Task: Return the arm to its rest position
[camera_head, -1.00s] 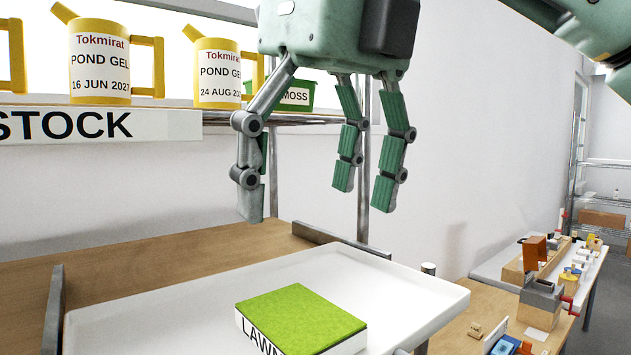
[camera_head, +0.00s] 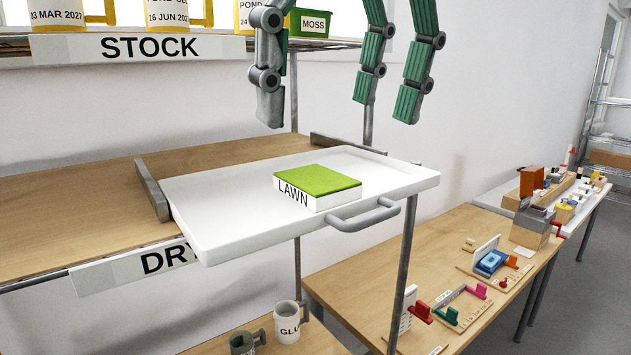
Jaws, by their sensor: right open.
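My right gripper (camera_head: 335,95) hangs at the top of the head view with its green and grey fingers pointing down and spread apart. It is open and empty, above and behind the white tray (camera_head: 225,225), touching nothing that I can see. The LAWN box (camera_head: 317,187), white with a green grassy top, lies on the tray. The rest of the right arm is cut off by the top edge. My left gripper is not in view.
A STOCK shelf (camera_head: 150,46) with yellow cans and a green MOSS box (camera_head: 308,23) is behind. The tray's grey handle (camera_head: 365,217) sticks out in front. Mugs (camera_head: 287,318) stand below. A wooden table (camera_head: 400,270) with small colourful items stands at the right.

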